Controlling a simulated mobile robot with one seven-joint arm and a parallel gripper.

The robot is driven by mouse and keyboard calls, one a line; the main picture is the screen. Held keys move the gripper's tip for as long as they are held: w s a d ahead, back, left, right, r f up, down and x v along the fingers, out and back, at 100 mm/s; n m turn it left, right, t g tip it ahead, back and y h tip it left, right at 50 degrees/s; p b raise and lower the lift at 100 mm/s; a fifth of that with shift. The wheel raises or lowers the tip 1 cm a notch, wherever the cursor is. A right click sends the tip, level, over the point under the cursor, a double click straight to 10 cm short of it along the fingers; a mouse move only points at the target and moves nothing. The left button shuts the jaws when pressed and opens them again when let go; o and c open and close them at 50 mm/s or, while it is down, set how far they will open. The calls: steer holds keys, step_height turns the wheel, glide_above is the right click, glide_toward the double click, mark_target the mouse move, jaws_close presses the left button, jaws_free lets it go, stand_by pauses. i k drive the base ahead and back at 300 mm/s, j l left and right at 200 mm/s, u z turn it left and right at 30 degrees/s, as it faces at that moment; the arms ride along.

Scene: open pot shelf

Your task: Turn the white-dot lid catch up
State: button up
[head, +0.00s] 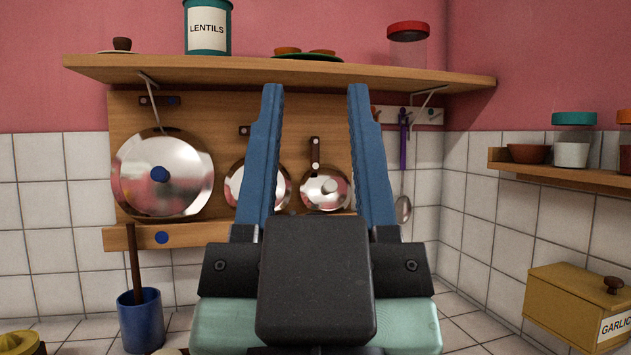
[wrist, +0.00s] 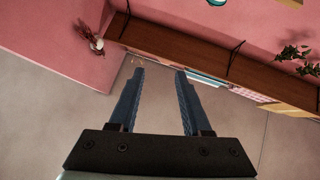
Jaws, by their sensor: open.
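The white-dot lid catch (head: 315,152) is a short dark brown bar on the wooden board, seen between my fingers in the head view. It stands upright, its lower end with a white dot over the top rim of the small shiny lid (head: 323,190). That lid has a pale knob. My gripper (head: 315,92) is open and empty, its blue fingers in front of the board and apart from the catch in the picture. In the wrist view my gripper (wrist: 160,72) is also open, with nothing between the fingers; the catch does not show there.
A large lid (head: 190,180) with a blue knob hangs left, below a level catch (head: 158,100). A middle lid (head: 237,182) is partly behind my left finger. A shelf (head: 270,71) with jars runs above. A purple-handled ladle (head: 403,145) hangs right.

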mark_target(314, 141)
steer(key=i+z, duration=0.25)
steer(key=i, duration=0.8)
